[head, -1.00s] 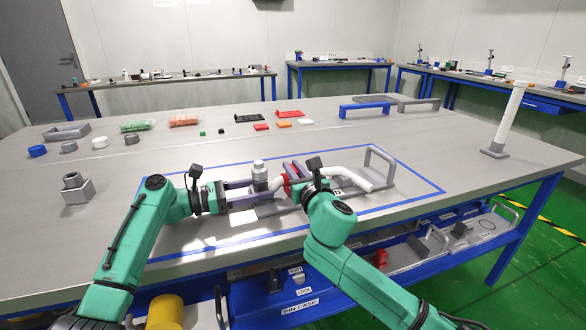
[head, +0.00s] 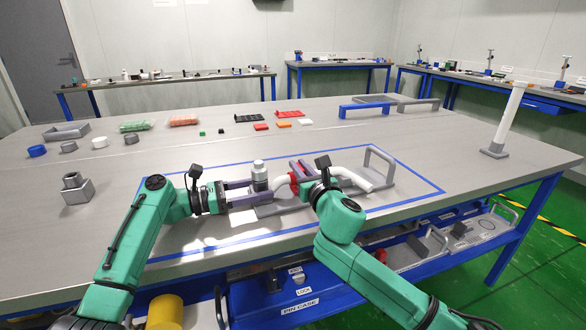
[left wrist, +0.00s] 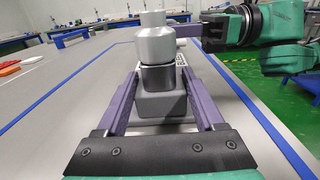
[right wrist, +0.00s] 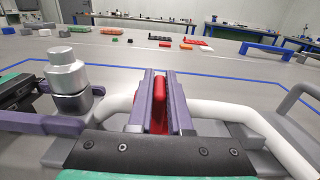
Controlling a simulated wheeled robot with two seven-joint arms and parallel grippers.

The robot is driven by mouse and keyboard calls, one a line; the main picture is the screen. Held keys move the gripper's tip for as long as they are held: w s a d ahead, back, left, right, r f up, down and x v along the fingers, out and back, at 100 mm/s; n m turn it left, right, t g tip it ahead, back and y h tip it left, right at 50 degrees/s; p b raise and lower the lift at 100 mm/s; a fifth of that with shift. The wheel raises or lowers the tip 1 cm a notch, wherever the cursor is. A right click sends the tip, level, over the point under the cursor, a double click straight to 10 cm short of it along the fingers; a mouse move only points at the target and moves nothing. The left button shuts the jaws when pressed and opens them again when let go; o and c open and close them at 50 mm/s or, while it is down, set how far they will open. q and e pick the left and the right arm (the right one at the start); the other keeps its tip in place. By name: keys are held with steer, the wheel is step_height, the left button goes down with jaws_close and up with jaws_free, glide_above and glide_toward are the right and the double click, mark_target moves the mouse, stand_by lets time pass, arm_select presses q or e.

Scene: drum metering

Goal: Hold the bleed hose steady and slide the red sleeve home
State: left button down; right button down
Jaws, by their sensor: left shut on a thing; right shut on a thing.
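A white hose (head: 350,176) runs across a grey fixture plate (head: 268,210) on the bench. At its left end stands a silver metal fitting (head: 260,172) with a dark collar (left wrist: 158,76). My left gripper (head: 262,186) is shut around that collar from the left, fingers level. The red sleeve (head: 295,184) is around the hose, right of the fitting. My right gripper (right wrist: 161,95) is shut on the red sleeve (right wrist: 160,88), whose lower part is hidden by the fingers. Bare white hose (right wrist: 117,105) shows between fitting and sleeve in the right wrist view.
A grey handle (head: 381,160) rises at the fixture's right end. Blue tape (head: 330,156) frames the work area. A grey block (head: 76,190) and several caps stand at the left; coloured parts and trays lie behind. The bench between is clear.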

arm_select(q)
steer(key=shift+a, duration=0.1)
arm_select(e)
steer(key=d, duration=0.2)
steer(key=w+d, duration=0.1)
steer(key=d, duration=0.2)
steer(key=shift+w+d, duration=0.3)
steer(key=shift+d, duration=0.05)
steer(key=c, duration=0.8)
jaws_free()
steer(key=shift+d, duration=0.1)
steer(key=shift+c, duration=0.2)
steer(key=shift+s, duration=0.2)
steer(key=v, duration=1.1)
steer(key=shift+s, duration=0.35)
